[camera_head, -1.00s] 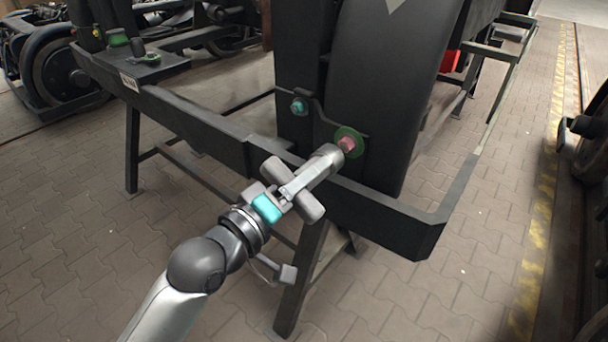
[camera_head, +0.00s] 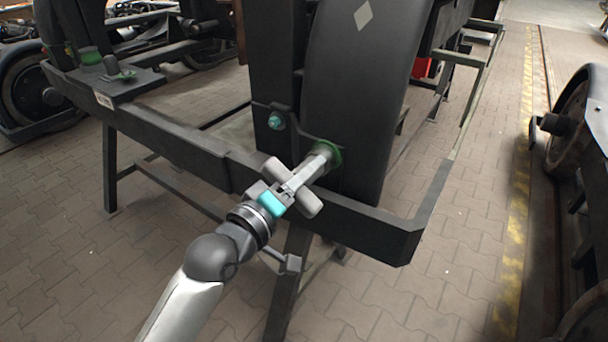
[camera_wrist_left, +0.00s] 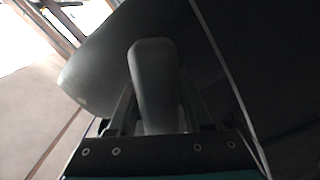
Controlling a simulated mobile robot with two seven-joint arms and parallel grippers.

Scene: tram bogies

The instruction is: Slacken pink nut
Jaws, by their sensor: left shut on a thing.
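My left gripper (camera_head: 283,193) is shut on a grey socket tool (camera_head: 308,172) with a crossbar handle. The tool's tip meets the green ring (camera_head: 334,153) on the dark bogie frame, at the foot of the large black curved part. The pink nut is hidden behind the tool's head, so I cannot tell whether the head is fully seated on it. In the left wrist view the tool's grey bar (camera_wrist_left: 155,80) stands between the fingers. My right gripper is not in view.
A teal nut (camera_head: 276,120) sits up and left of the green ring. The black frame rail (camera_head: 380,232) runs beneath the tool and rests on a trestle leg. Another wheel (camera_head: 575,125) stands at the right. The paved floor (camera_head: 455,270) between is clear.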

